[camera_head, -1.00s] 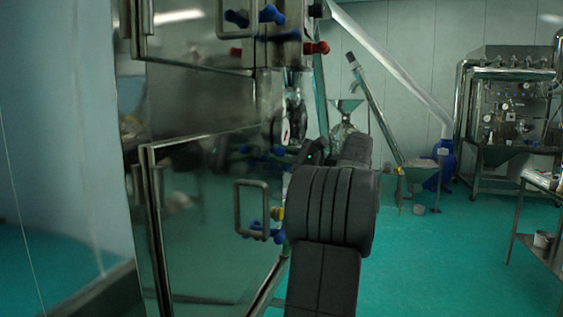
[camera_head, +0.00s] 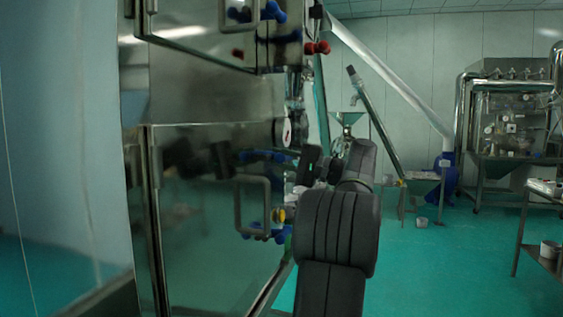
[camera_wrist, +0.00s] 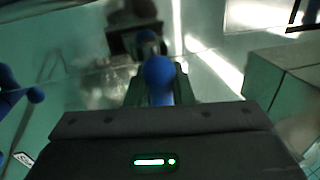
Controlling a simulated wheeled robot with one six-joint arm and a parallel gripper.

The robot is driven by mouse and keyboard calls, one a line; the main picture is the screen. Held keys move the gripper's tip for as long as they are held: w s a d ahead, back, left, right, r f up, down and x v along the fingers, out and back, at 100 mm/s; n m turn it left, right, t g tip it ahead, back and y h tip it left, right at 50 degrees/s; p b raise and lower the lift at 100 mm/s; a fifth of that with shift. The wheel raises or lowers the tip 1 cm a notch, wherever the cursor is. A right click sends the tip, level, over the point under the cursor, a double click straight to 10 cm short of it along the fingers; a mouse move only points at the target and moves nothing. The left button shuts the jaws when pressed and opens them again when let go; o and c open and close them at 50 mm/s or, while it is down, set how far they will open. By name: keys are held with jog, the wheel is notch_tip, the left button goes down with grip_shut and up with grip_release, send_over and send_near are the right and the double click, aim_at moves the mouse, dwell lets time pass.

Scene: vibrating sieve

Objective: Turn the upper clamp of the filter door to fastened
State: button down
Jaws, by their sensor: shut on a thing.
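The filter door (camera_head: 215,270) is the lower shiny metal door in the head view, with a bent bar handle (camera_head: 238,208). A blue clamp (camera_head: 262,156) shows above the handle and another blue clamp (camera_head: 262,233) below it. A yellow knob (camera_head: 280,215) is beside the lower one. My gripper (camera_head: 306,168) is at the door's right edge, near the height of the upper clamp; my arm partly hides it. In the wrist view my gripper (camera_wrist: 160,92) is shut on a blue ball-ended clamp handle (camera_wrist: 158,72). The clamp's pivot is hard to make out.
An upper metal door with blue knobs (camera_head: 272,12) and red knobs (camera_head: 316,47) is above. Another blue knobbed part (camera_wrist: 12,90) is at the left in the wrist view. A hopper machine (camera_head: 510,120) and a table (camera_head: 545,187) stand right.

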jog(key=shift+f+n, duration=0.15)
jog(key=shift+n, duration=0.15)
jog(key=c, duration=1.3)
grip_release()
jog(key=b+v, duration=0.1)
jog(key=v, duration=1.3)
jog(key=shift+a, duration=0.15)
jog(key=p+x, duration=0.1)
jog(key=x, duration=1.3)
jog(key=shift+d, duration=0.2)
